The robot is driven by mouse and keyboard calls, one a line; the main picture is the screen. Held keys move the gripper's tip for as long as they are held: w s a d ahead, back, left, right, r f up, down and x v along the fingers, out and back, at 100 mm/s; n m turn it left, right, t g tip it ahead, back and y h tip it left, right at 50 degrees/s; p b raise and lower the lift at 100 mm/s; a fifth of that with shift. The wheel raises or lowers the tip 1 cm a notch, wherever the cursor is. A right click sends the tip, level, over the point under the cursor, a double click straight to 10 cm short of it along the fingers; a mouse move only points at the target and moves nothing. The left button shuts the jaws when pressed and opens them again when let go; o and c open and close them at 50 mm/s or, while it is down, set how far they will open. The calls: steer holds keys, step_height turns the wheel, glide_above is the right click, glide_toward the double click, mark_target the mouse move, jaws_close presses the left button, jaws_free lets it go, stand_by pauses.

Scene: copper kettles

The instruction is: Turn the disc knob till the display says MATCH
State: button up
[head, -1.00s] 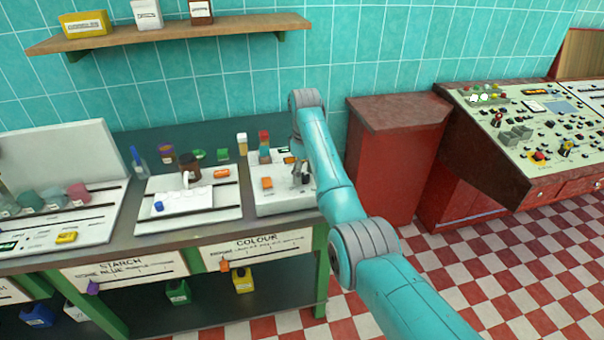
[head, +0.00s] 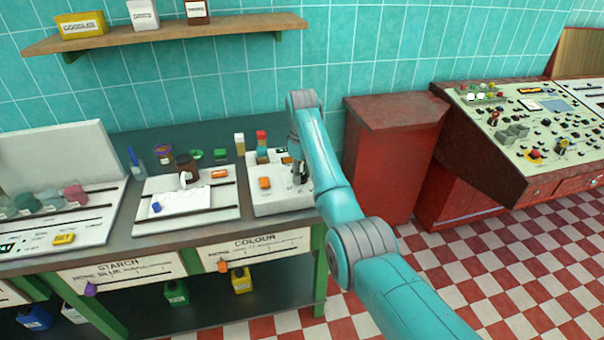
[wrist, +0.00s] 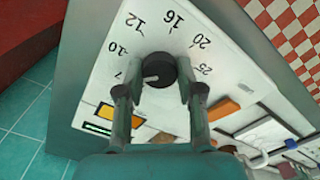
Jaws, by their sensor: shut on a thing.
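The dark round disc knob (wrist: 160,69) stands on a white panel (wrist: 92,82) printed with 7, 10, 12, 16, 20 and 25 around it. In the head view my gripper (head: 299,174) is down at the right end of the bench, and my arm partly hides the panel. A small display with green text (wrist: 97,129) lies at the lower left in the wrist view; its words are too small to read.
An orange block (wrist: 224,109) lies on the panel near the right finger. A red and teal stack (head: 262,146) stands behind the panel in the head view. A white tray with a brown jar (head: 187,168) is to the left. A red cabinet (head: 393,160) stands to the right.

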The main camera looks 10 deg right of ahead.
steer(key=m, duration=0.6)
steer(key=shift+m, duration=0.4)
stand_by(0.4)
steer(key=o, duration=1.2)
steer(key=shift+c, duration=0.2)
step_height(320, 180, up, 7)
steer(key=shift+r, duration=0.2)
